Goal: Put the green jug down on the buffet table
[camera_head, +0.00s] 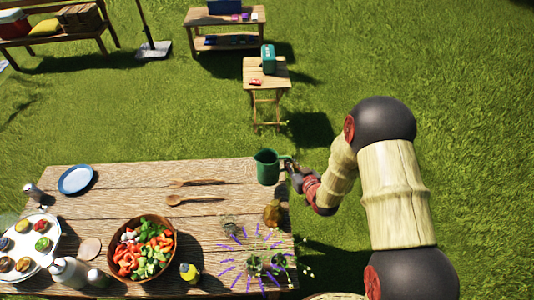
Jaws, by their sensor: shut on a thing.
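The green jug (266,168) is upright at the far right corner of the wooden buffet table (130,190). My gripper (291,165) is shut on the jug at its right side, where its handle is. The fingertips are small and partly hidden against the jug. The jug appears over the tabletop near its right edge; I cannot tell whether its base touches the wood or is slightly above it.
Wooden utensils (195,199) lie left of the jug. A brown bottle (272,213), a glass (228,226) and a purple-flowered plant (254,264) stand in front. A salad bowl (169,233) and a blue plate (75,179) are further left. Bare wood lies between the plate and utensils.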

